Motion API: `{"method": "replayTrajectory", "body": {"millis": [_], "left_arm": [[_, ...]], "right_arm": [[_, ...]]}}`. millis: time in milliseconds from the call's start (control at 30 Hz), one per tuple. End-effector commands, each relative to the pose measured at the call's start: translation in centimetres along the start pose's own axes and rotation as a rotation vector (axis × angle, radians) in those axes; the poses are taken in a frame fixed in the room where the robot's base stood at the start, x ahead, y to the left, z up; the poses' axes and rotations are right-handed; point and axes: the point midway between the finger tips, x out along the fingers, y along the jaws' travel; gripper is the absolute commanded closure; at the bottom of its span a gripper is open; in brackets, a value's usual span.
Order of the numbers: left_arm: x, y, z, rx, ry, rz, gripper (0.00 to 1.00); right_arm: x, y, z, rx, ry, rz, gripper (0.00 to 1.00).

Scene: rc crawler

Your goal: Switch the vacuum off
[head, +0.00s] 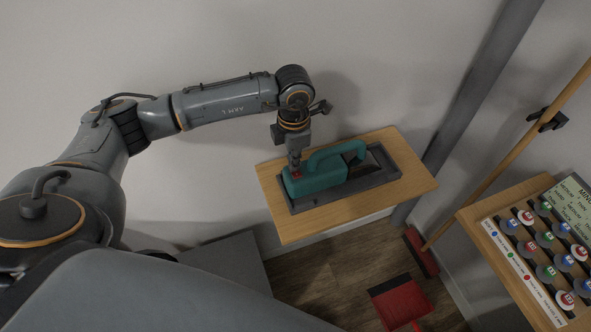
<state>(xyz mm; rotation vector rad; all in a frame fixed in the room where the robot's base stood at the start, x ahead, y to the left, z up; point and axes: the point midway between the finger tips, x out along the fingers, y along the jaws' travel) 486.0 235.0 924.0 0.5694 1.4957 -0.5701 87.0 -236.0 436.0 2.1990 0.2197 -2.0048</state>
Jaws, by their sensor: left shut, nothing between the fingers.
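The vacuum (322,178) is a teal handheld unit with a looped handle and a dark nozzle end. It lies in a dark grey tray (385,174) on a wooden wall shelf (415,172). A small red spot, which looks like its switch, shows at the vacuum's left end. My left gripper (296,172) points down with its fingers shut, right at the red spot. It holds nothing. I cannot tell whether the fingertips touch the switch or which position the switch is in. My right gripper is not in view.
A wooden board (490,232) with several round coloured pieces and a printed sign (572,205) is at the right. A broom (480,190) leans near a grey post (480,85). A red dustpan (400,303) is on the wood floor. The wall is close behind the shelf.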

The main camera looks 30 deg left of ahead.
Motion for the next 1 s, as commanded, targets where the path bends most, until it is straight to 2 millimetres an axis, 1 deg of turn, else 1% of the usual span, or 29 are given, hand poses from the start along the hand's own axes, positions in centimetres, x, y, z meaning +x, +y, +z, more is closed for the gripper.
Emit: {"method": "replayTrajectory", "body": {"millis": [800,900,1000], "left_arm": [[-6.5,0.0,0.0,0.0,-0.001,0.001,1.0],[-7.0,0.0,0.0,0.0,-0.001,0.001,1.0],[-7.0,0.0,0.0,0.0,0.0,0.001,1.0]], "right_arm": [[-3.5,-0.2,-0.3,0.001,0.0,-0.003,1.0],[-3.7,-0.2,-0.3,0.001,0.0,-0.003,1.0],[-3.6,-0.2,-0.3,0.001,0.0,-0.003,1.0]]}}
